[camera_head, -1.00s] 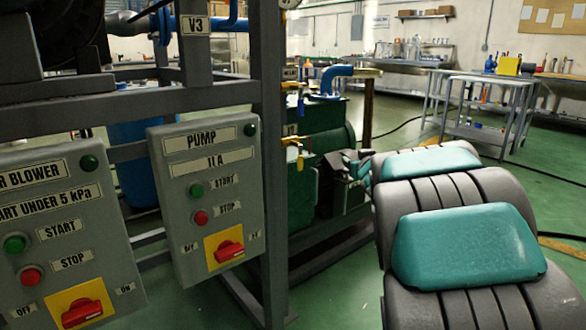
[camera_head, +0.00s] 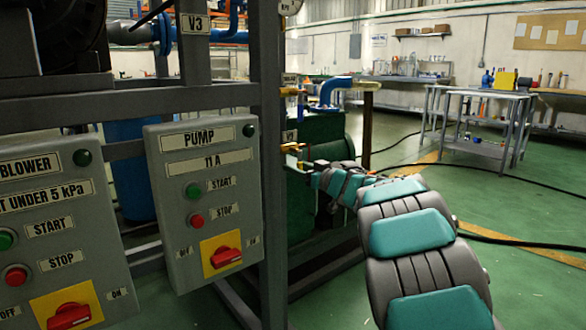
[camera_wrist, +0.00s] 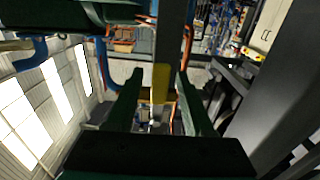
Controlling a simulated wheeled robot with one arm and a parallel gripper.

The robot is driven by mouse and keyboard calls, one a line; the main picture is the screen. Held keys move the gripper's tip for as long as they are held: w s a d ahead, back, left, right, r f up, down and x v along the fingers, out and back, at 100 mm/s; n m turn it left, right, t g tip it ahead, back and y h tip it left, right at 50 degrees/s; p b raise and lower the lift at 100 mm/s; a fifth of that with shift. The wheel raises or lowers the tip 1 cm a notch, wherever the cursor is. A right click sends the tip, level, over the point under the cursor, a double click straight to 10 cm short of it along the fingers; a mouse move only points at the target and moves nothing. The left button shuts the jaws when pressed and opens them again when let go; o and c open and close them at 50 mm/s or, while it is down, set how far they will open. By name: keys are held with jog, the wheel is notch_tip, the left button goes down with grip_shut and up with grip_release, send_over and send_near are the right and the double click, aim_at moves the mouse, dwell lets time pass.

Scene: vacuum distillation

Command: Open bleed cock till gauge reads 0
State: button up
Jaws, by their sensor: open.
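A small yellow-handled cock (camera_head: 292,147) sits on the pipework behind the frame post, just right of the pump panel. A yellow lever, likely this handle, shows in the wrist view (camera_wrist: 160,83), between my two fingers with a gap on each side. My gripper (camera_wrist: 160,72) is open around it and does not appear to grip it. In the head view my gripper (camera_head: 312,169) is small and partly hidden at the end of my outstretched arm, close to the cock. A round gauge (camera_head: 290,5) is cut off at the top edge; its reading cannot be seen.
The grey frame post (camera_head: 270,170) stands close left of my gripper. The pump panel (camera_head: 205,195) and blower panel (camera_head: 55,240) hang on the frame. A blue pipe elbow (camera_head: 328,92) and green tank (camera_head: 325,130) lie behind. Open floor is at right.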

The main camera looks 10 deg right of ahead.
jog(key=shift+x, duration=1.15)
grip_shut()
dwell(0.7)
